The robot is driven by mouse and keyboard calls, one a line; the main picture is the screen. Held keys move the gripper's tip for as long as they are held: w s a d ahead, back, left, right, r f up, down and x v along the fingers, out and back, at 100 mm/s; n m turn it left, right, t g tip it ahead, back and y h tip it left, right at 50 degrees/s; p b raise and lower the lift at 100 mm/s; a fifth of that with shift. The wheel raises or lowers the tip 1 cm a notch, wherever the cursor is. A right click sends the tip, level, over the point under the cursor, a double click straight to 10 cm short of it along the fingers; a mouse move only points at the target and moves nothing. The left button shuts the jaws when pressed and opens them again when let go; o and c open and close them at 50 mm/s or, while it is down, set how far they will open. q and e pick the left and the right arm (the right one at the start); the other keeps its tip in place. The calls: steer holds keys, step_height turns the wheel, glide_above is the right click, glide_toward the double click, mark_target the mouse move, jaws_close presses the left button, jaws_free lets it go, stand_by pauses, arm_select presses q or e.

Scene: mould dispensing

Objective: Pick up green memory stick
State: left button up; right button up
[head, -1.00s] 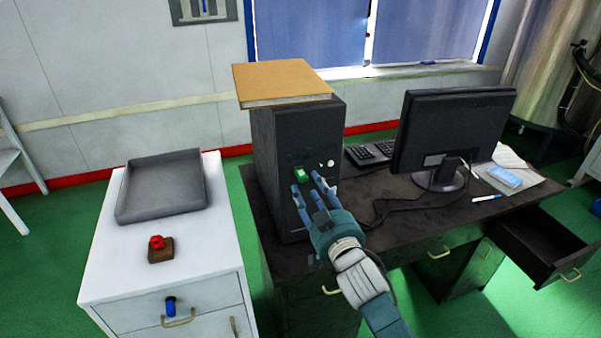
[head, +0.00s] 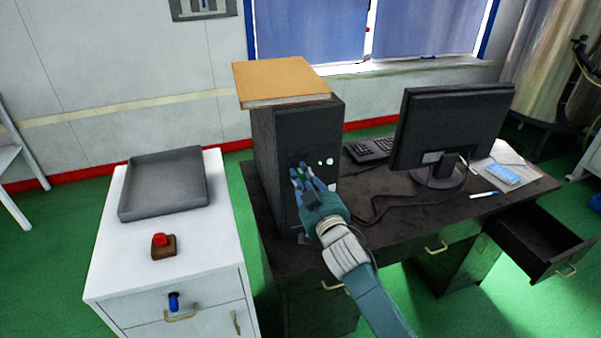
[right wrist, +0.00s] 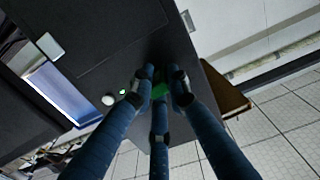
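The green memory stick (right wrist: 159,90) sits at the front of the black computer tower (head: 283,140). In the right wrist view it shows as a green patch between my blue fingers, mostly hidden by them. In the head view the fingers cover nearly all of it. My right gripper (head: 301,174) is at the tower's front, and its three fingers (right wrist: 160,84) are drawn together around the stick. I cannot tell whether the stick is still seated in the tower. My left gripper is not in view.
A tan book or box (head: 283,80) lies on the tower. A monitor (head: 452,128) and keyboard (head: 369,150) stand to the right, with cables on the dark desk (head: 400,212). A white cabinet (head: 210,243) at left bears a grey tray (head: 163,186) and a red button (head: 160,239).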

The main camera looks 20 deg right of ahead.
steer(key=shift+r, duration=0.1)
steer(key=shift+s+r, duration=0.35)
steer(key=shift+c, duration=0.4)
steer(key=s+r, duration=0.3)
steer(key=s, duration=0.7)
steer(key=s+r+p, duration=0.1)
steer(key=s+r, duration=0.3)
steer(key=s, duration=0.6)
steer(key=shift+s+d, duration=0.15)
steer(key=shift+d, duration=0.25)
